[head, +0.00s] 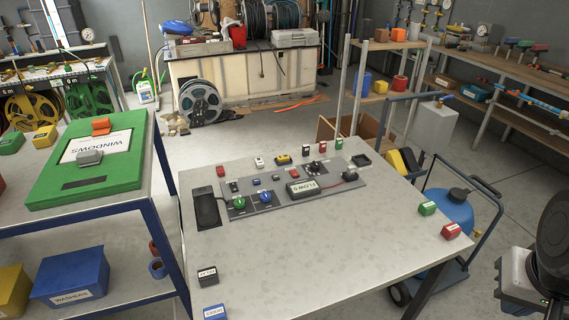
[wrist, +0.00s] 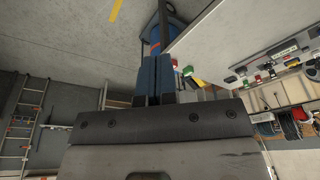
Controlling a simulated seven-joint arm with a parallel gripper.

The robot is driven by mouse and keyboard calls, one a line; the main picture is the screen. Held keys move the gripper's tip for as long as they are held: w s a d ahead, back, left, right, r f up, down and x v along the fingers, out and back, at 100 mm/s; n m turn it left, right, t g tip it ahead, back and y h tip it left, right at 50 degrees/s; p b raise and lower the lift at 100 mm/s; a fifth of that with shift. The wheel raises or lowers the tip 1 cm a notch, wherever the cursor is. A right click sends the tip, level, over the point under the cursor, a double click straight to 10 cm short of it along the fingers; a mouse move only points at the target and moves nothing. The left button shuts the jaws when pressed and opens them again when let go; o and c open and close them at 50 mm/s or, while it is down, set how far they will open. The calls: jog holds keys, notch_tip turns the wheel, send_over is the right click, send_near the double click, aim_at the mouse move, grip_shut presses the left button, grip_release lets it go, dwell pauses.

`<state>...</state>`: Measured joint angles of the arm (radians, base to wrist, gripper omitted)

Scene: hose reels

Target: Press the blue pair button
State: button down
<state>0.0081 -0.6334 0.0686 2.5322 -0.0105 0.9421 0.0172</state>
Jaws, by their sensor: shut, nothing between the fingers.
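A grey control panel (head: 275,208) lies on the grey table. On its front left are a green round control (head: 239,202) and a blue round control (head: 265,197), side by side. A labelled grey box (head: 302,188) is on the panel's right half.
Green (head: 427,208) and red (head: 451,231) blocks stand at the table's right corner. A black block (head: 207,275) and a blue block (head: 213,312) stand at the front left. The front middle of the table is clear. A blue tank (head: 450,211) on a trolley stands beyond the right edge.

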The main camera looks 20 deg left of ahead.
dwell(0.7)
jog(key=w+a+r+n+h, duration=0.1)
jog(key=w+a+r+n, duration=0.2)
jog(key=w, duration=0.5)
jog(key=w+a+n+h, duration=0.1)
jog(key=w+a+n, duration=0.1)
jog(key=w+a, duration=0.5)
jog(key=w+a+f+n+h, duration=0.2)
jog(key=w+a+n, duration=0.3)
jog(key=w+a, duration=1)
jog(key=n+t+h, duration=0.2)
jog(key=n+t, duration=0.3)
jog(key=n, duration=0.4)
send_over(256, 182)
notch_tip(256, 182, down, 17)
jog(key=shift+w+f, duration=0.15)
jog(key=shift+f, duration=0.1)
jog(key=shift+f, duration=4.3)
